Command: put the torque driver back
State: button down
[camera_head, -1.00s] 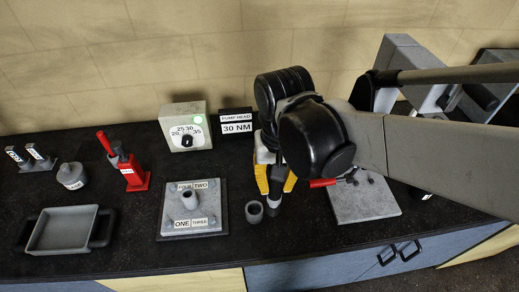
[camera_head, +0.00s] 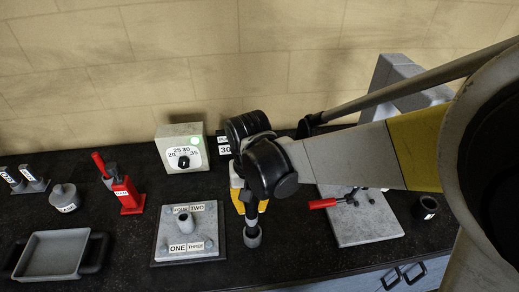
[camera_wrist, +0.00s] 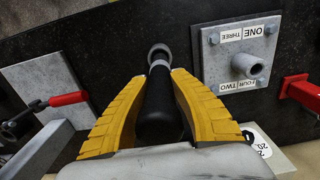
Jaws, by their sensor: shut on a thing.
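The torque driver has a black handle and a grey collar. It shows in the wrist view (camera_wrist: 157,112) and, partly covered, in the head view (camera_head: 251,214). My gripper (camera_head: 250,206) has yellow fingers shut around the driver, which points down at the bench. A small grey round holder (camera_wrist: 159,50) is at the driver's far end in the wrist view, and its place in the head view is just under the driver (camera_head: 252,239). The driver's lower end lines up with the holder, but I cannot tell whether it is inside or just above.
A pump head plate (camera_head: 164,248) with numbered labels stands close on the left. A grey plate (camera_head: 385,226) with a red-handled clamp (camera_head: 322,204) is on the right. A dial box (camera_head: 194,137) stands behind. A red jack (camera_head: 126,196) and a grey tray (camera_head: 50,236) are farther left.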

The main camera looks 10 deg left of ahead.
jog(key=shift+f, duration=0.1)
jog(key=shift+f+b, duration=0.4)
jog(key=shift+b, duration=0.1)
jog(key=shift+f, duration=0.15)
jog(key=c, duration=1.2)
grip_release()
